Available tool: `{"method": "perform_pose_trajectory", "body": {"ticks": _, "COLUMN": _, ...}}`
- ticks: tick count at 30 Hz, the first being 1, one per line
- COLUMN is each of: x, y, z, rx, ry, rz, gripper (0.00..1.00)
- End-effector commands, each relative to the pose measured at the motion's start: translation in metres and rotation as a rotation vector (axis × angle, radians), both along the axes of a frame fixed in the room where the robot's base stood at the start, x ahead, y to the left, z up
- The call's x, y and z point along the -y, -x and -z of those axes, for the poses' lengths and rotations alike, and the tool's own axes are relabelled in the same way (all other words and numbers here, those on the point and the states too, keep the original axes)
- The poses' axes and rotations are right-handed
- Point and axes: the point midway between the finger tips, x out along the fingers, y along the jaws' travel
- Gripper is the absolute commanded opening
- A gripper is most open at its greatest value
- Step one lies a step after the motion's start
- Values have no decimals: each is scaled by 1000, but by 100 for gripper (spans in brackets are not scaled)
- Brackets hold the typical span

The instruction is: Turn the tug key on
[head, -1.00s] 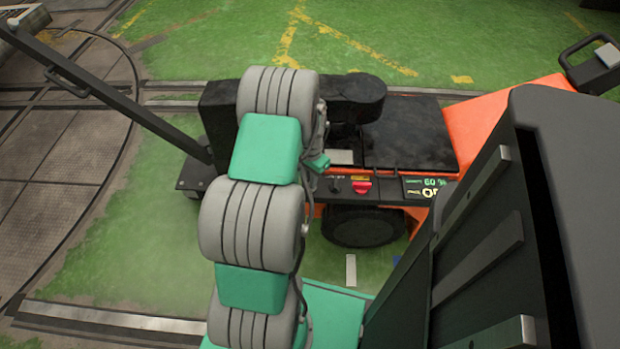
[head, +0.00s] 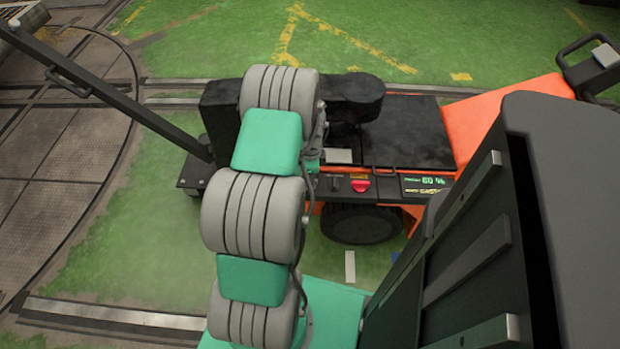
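The orange and black tug (head: 478,118) stands beyond my arm, with a dark control panel along its near side. A small dark key switch (head: 335,183) shows on the panel just right of my arm. My grey and green arm reaches over the panel's left part. My gripper and its fingertips are hidden behind my arm.
A black bar (head: 110,95) slopes from the tug's left end to the upper left. The turntable (head: 60,160) and its rail lie at the left. Green floor (head: 210,50) with worn yellow lines is open behind the tug. A dark wheel (head: 362,224) sits below the panel.

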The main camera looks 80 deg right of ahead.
Motion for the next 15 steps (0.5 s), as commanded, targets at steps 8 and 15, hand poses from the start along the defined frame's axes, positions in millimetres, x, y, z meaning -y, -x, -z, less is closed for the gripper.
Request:
{"method": "perform_pose_trajectory", "body": {"ticks": 8, "x": 1, "y": 3, "z": -1, "rx": -5, "ry": 4, "rz": 73, "gripper": 0}}
{"method": "perform_pose_trajectory", "body": {"ticks": 15, "x": 1, "y": 3, "z": 0, "rx": -5, "ry": 3, "rz": 82, "gripper": 0}}
